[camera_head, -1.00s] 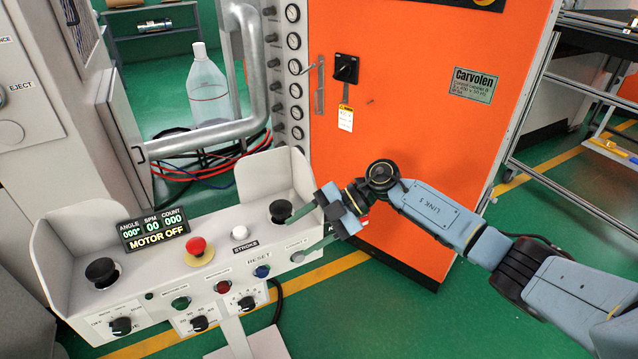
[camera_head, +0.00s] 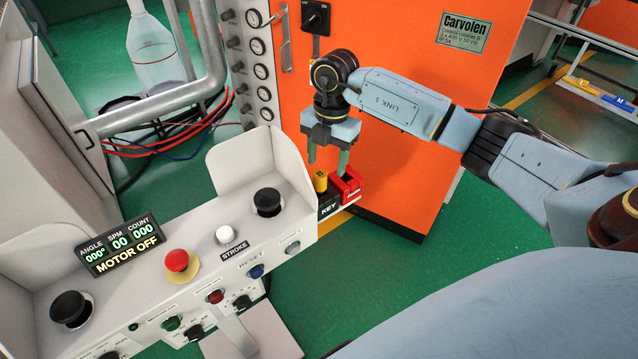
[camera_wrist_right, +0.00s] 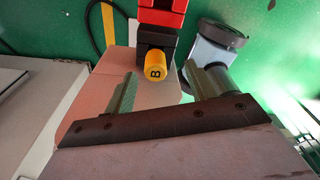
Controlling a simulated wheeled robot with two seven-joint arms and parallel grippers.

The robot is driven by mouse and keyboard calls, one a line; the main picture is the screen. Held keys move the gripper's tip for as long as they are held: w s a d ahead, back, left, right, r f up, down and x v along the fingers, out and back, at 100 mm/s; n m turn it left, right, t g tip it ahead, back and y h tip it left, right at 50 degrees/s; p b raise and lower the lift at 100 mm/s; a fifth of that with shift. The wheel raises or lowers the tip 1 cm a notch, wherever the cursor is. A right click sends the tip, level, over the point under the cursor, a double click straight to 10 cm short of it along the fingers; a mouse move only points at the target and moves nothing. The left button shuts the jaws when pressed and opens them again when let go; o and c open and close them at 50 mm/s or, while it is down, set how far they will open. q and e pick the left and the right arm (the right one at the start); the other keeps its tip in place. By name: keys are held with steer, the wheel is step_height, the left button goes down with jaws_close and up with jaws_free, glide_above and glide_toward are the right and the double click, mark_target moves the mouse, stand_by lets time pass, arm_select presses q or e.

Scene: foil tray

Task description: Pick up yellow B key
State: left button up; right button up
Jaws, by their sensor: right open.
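The yellow key (camera_head: 320,181) stands in a black holder marked KEY (camera_head: 327,208) at the right end of the grey control console. In the right wrist view the yellow key (camera_wrist_right: 157,74) shows a black letter B on its end. My right gripper (camera_head: 328,160) points down close above the key, open and empty. In the wrist view the key's end appears between its two fingers (camera_wrist_right: 160,82), with space on both sides. I cannot tell whether a finger touches it. My left gripper is not in view.
A red block (camera_head: 346,187) sits right beside the key. The console (camera_head: 190,270) has several knobs and a red mushroom button (camera_head: 177,260). An orange cabinet (camera_head: 400,140) stands close behind the gripper. Green floor (camera_head: 480,230) is free to the right.

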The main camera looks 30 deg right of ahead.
mark_target(320, 173)
steer(key=shift+s+a+f, duration=0.1)
steer(key=shift+a+f, duration=0.05)
steer(key=shift+f, duration=0.4)
steer(key=shift+a+f, duration=0.1)
steer(key=shift+f, duration=0.15)
steer(key=f, duration=0.1)
steer(key=a+f, duration=0.1)
steer(key=f, duration=0.2)
steer(key=shift+a+f+b, duration=0.25)
steer(key=shift+f+b, duration=0.05)
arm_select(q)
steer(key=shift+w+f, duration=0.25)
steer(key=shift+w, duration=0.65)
